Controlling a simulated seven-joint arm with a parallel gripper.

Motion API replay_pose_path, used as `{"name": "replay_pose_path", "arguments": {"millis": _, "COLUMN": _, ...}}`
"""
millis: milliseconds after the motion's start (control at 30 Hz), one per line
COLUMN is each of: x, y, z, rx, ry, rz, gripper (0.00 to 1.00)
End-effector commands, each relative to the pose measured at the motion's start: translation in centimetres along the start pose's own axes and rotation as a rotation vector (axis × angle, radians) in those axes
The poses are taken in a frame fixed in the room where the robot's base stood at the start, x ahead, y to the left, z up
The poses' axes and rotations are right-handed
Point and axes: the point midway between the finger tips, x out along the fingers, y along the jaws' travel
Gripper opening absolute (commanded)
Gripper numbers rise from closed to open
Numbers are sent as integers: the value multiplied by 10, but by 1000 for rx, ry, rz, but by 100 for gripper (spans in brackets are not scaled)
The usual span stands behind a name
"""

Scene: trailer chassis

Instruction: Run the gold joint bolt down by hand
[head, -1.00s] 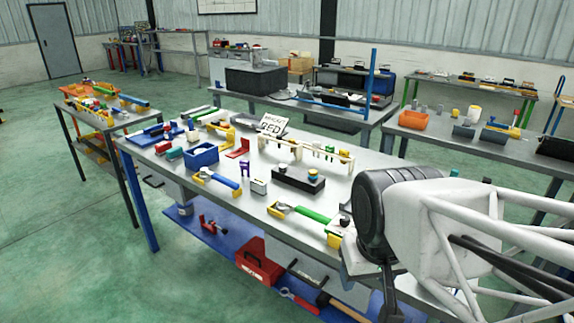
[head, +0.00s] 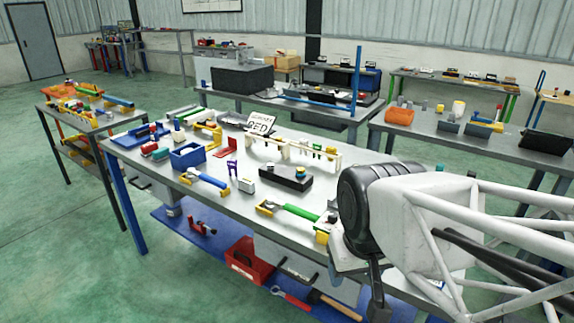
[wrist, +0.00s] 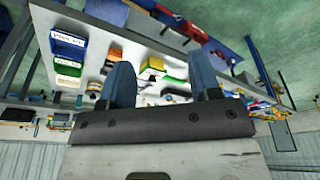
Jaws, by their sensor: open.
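My gripper (wrist: 158,64) shows in the wrist view as two blue fingers spread well apart, with nothing held between them. The bench top and several small parts lie beyond the fingers, seen at an odd tilt. I cannot surely pick out the gold joint bolt in either view. In the head view a black block (head: 286,178) on the main bench carries small round pieces on top, one yellowish, too small to identify. My arm fills the right side of the head view and hides that end of the bench; the fingers cannot be made out there.
The main bench (head: 225,210) holds a blue bin (head: 188,155), a pale rack (head: 300,150), a green-handled tool (head: 290,212) and a sign (head: 261,124). A red bin (head: 250,262) sits on the lower shelf. A side bench on the left holds more parts. Green floor is clear at left.

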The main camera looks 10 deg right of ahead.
Motion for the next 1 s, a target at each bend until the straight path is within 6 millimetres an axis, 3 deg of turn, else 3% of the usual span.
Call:
{"name": "replay_pose_path", "arguments": {"millis": 633, "x": -2, "y": 0, "z": -7, "rx": -21, "ry": -2, "rz": 0, "gripper": 57}}
{"name": "replay_pose_path", "arguments": {"millis": 767, "x": -4, "y": 0, "z": -21, "rx": -68, "ry": -9, "rz": 0, "gripper": 57}}
{"name": "replay_pose_path", "arguments": {"millis": 1000, "x": -11, "y": 2, "z": -69, "rx": -223, "ry": -26, "rz": -2, "gripper": 57}}
